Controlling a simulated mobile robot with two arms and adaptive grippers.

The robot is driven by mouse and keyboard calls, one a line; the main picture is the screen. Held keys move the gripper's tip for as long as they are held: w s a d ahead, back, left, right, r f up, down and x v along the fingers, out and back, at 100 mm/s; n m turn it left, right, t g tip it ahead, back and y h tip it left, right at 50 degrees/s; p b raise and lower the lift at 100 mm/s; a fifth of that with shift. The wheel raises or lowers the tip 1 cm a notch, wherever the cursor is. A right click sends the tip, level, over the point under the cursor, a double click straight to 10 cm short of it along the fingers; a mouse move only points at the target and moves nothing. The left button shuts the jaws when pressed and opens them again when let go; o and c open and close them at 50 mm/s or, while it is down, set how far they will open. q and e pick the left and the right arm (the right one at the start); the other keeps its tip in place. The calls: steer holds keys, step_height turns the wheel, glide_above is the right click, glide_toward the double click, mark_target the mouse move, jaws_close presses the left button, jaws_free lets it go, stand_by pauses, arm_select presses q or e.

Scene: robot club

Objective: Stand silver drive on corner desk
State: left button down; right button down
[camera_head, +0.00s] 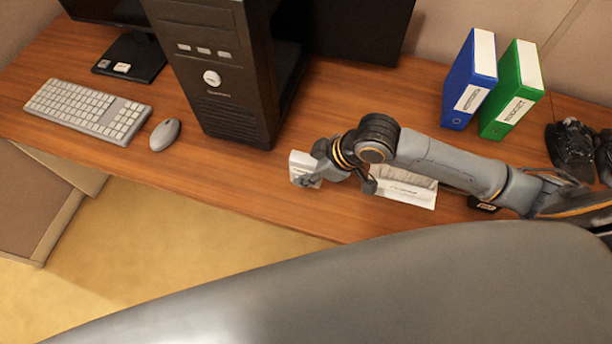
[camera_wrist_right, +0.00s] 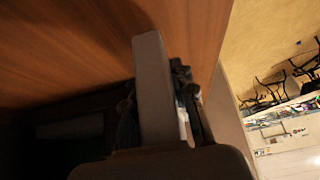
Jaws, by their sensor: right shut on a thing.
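The silver drive (camera_head: 302,167) is a small pale block at the end of my right arm in the head view. It also shows as a grey slab in the right wrist view (camera_wrist_right: 151,85). My right gripper (camera_head: 322,170) is shut on it, with its fingers on either side. The drive is over the wooden corner desk (camera_head: 220,180), close to its front edge. I cannot tell whether it touches the desk top. My left gripper is in neither view.
A black computer tower (camera_head: 225,80), a keyboard (camera_head: 90,110) and a mouse (camera_head: 164,134) stand to the left. Blue (camera_head: 470,80) and green (camera_head: 513,90) binders stand at the back right. Desk left of the drive is clear.

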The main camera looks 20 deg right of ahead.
steer(key=shift+w+f, duration=0.2)
steer(key=shift+f, duration=1.6)
steer(key=shift+f, duration=0.15)
steer(key=c, duration=1.1)
jaws_free()
steer(key=shift+r, duration=0.2)
steer(key=v, duration=1.2)
steer(key=shift+p, duration=0.3)
steer(key=shift+s+f, duration=0.1)
